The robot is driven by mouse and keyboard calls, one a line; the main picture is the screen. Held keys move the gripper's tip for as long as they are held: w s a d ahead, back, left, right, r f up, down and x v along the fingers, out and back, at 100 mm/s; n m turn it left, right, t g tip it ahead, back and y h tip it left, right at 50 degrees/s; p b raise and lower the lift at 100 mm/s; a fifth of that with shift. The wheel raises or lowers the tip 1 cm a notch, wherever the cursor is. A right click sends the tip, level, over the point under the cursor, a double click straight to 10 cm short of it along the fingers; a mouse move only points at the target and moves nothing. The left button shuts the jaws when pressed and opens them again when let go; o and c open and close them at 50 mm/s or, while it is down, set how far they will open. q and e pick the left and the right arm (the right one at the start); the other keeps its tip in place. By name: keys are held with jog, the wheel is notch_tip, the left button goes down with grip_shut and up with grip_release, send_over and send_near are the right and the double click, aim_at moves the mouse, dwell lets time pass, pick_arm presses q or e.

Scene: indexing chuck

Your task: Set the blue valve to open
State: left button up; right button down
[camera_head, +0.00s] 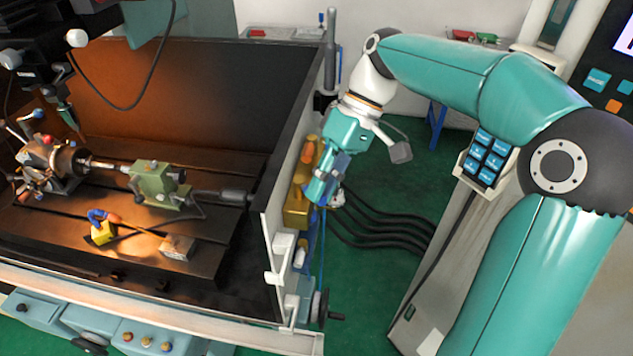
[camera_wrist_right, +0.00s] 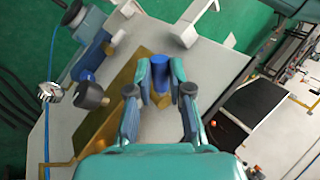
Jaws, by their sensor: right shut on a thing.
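The blue valve (camera_wrist_right: 160,73) shows in the right wrist view as a short blue handle in front of a brass-coloured panel. My right gripper (camera_wrist_right: 161,84) has one finger on each side of it and is shut on it. In the head view my right gripper (camera_head: 318,193) points down beside the machine's right end wall, and it largely hides the valve there. The valve's exact turn angle and any position marks cannot be read. My left gripper is not in view.
The brass-coloured panel (camera_head: 297,208) is on the machine's outer right wall. Black hoses (camera_head: 385,238) run close to the right of my gripper. A second blue fitting with a black knob (camera_wrist_right: 92,96) sits to the left in the wrist view. Green floor (camera_head: 400,165) is open beyond.

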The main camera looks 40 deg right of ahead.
jog(key=shift+w+d+r+n+g+h+p, duration=0.1)
jog(key=shift+w+d+n+g+h, duration=0.35)
jog(key=shift+n, duration=0.8)
jog(key=shift+w+d+f+n+g+h+p, duration=0.15)
jog(key=shift+d+n+g, duration=0.25)
jog(key=shift+n+g, duration=0.65)
jog(key=shift+w+d+r+n+g+h+p, duration=0.15)
jog(key=shift+w+d+n+g, duration=0.3)
jog(key=shift+n, duration=0.95)
jog(key=c, duration=1.3)
grip_release()
jog(key=shift+c, duration=0.2)
jog(key=shift+s, duration=0.1)
